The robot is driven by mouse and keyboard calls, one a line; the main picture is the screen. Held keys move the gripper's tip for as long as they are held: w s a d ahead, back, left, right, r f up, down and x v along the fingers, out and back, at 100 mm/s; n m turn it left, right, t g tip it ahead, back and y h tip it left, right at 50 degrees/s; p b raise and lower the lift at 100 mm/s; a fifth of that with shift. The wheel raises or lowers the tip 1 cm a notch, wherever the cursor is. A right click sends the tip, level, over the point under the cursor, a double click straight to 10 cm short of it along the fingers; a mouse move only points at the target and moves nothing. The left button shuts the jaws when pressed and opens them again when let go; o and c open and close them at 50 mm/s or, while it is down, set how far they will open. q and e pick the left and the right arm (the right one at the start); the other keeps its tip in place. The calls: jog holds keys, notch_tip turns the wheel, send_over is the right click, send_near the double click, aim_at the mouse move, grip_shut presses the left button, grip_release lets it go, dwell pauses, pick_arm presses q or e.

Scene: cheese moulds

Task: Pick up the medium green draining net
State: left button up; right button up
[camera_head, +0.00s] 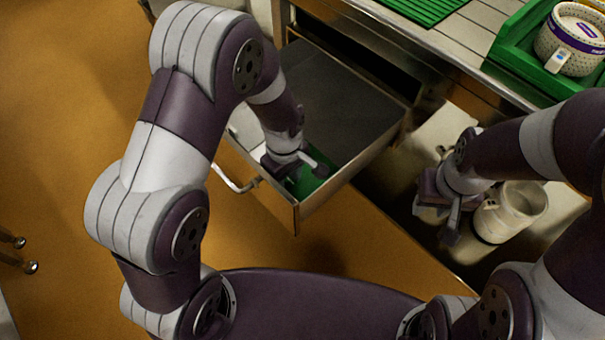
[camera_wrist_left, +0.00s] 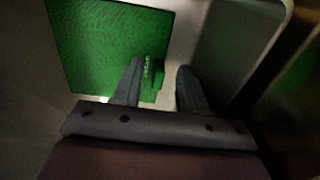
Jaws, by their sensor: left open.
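A green draining net (camera_head: 312,186) lies inside the open drawer, partly hidden by my left gripper in the head view. In the left wrist view the net (camera_wrist_left: 105,42) is a flat green textured sheet with a small raised tab (camera_wrist_left: 149,72) at its near right side. My left gripper (camera_head: 300,170) is low inside the drawer, above the net. Its open fingers (camera_wrist_left: 158,88) show in the left wrist view, with the tab in the gap between them, closer to the left finger. My right gripper (camera_head: 450,215) hangs beside the counter; its jaw opening is unclear.
The drawer (camera_head: 322,196) has metal walls around my left gripper. A white pot-like mould (camera_head: 510,208) stands on a lower surface by my right gripper. On the counter are a green ribbed mat (camera_head: 425,8) and a green tray (camera_head: 515,45) holding a dotted white mould (camera_head: 572,38).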

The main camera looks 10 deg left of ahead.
pick_arm(q)
jog(key=shift+f, duration=0.2)
grip_shut()
jog(key=shift+r, duration=0.1)
